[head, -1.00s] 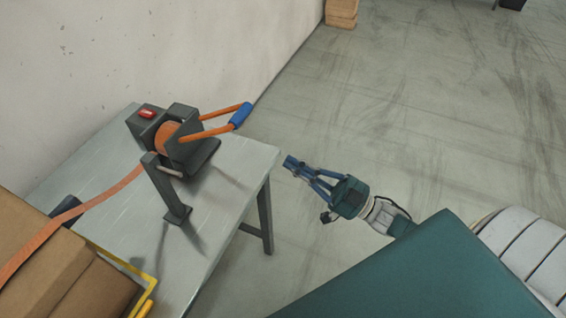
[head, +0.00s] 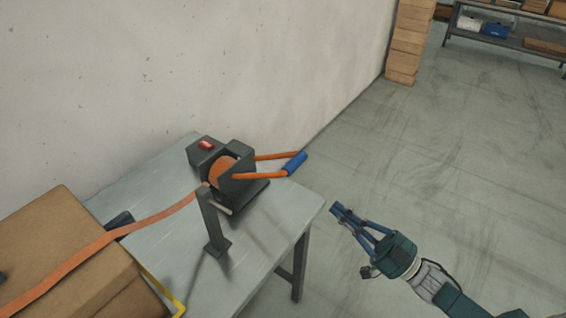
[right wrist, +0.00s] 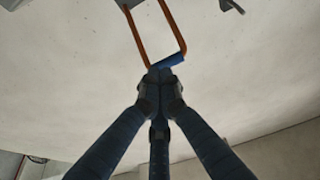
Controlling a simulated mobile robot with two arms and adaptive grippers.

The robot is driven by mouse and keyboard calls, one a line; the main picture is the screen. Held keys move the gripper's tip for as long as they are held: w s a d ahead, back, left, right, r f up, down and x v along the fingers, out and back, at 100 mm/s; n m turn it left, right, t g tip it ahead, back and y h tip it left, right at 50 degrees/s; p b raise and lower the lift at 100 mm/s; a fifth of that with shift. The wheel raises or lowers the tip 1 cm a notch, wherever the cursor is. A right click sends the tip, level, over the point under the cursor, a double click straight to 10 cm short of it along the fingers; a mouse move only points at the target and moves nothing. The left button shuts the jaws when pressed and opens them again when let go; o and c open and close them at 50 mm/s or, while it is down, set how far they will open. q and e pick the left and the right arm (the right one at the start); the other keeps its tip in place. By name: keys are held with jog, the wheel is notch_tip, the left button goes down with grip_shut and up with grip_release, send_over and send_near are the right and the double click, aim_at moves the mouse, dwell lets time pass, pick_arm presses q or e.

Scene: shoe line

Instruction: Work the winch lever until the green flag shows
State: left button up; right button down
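The winch (head: 221,172) stands on the grey table, dark grey with an orange strap drum. Its lever has two orange arms and a blue grip (head: 296,163) that reaches out to the right past the table. A red flag (head: 205,144) shows on top of the winch housing; I see no green. My right gripper (head: 337,209) is shut and empty, below and to the right of the blue grip, with a gap between them. In the right wrist view the blue grip (right wrist: 168,61) shows just beyond the closed fingertips (right wrist: 160,76). My left gripper is out of view.
An orange strap (head: 110,236) runs from the winch over a cardboard box (head: 60,235) at the left. A dark post (head: 213,225) stands in front of the winch. The wall is behind the table (head: 262,238). Floor at the right is clear; stacked boxes (head: 405,45) stand farther back.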

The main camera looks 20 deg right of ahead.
notch_tip(320, 180, up, 14)
jog(key=w+a+g+h+p, duration=0.1)
jog(key=p, duration=0.7)
jog(key=shift+w+a+r+g+p, duration=0.15)
jog(key=shift+a+g+p, duration=0.2)
jog(key=shift+g+p, duration=0.05)
jog(key=shift+w, duration=0.1)
jog(key=r+p, duration=0.2)
jog(key=p, duration=0.1)
send_over(297, 164)
jog(key=shift+s+d+f+p, duration=0.1)
jog(key=shift+s+d+f, duration=0.05)
jog(key=shift+f, duration=0.6)
jog(key=shift+s+d+f+p, duration=0.1)
jog(key=shift+s+f, duration=0.1)
jog(key=shift+f, duration=0.6)
jog(key=shift+s+d+f+p, duration=0.1)
jog(key=shift+s+d+f, duration=0.05)
jog(key=shift+f, duration=0.6)
